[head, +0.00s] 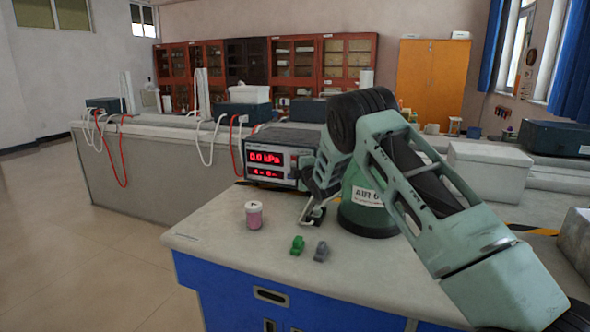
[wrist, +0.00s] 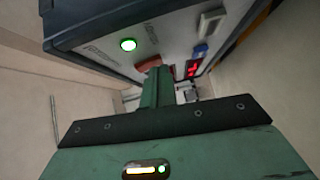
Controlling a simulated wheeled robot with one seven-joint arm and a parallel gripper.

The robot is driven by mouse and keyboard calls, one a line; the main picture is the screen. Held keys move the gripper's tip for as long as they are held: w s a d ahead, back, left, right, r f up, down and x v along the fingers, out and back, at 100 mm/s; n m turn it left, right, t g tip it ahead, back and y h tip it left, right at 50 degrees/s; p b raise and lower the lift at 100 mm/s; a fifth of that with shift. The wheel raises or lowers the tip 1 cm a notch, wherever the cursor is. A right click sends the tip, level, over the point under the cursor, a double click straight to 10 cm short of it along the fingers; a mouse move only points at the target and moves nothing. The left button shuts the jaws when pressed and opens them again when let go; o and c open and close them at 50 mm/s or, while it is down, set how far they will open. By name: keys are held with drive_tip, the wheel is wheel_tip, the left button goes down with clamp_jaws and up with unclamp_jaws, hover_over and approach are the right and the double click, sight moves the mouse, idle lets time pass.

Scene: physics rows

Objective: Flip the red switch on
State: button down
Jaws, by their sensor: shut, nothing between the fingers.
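The instrument box (head: 272,158) stands on the bench with a lit red display reading 0.0 kPa. In the wrist view its front panel (wrist: 95,52) fills the top. The red switch (wrist: 148,63) shows there as a dull red piece beside a lit green round light (wrist: 128,44). My gripper (wrist: 156,72) is shut and empty, its green fingertips right at the red switch; I cannot tell whether they touch. The fingers partly cover the switch, and its position is unclear. In the head view my arm covers the box's right side, and the switch cannot be made out clearly.
A pink-filled jar (head: 253,215), a green small piece (head: 297,245) and a grey small piece (head: 321,251) stand on the bench in front. The bench's front left is clear.

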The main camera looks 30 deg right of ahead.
wheel_tip(320, 180, up, 10)
drive_tip(key=shift+b, duration=0.3)
idle(0.4)
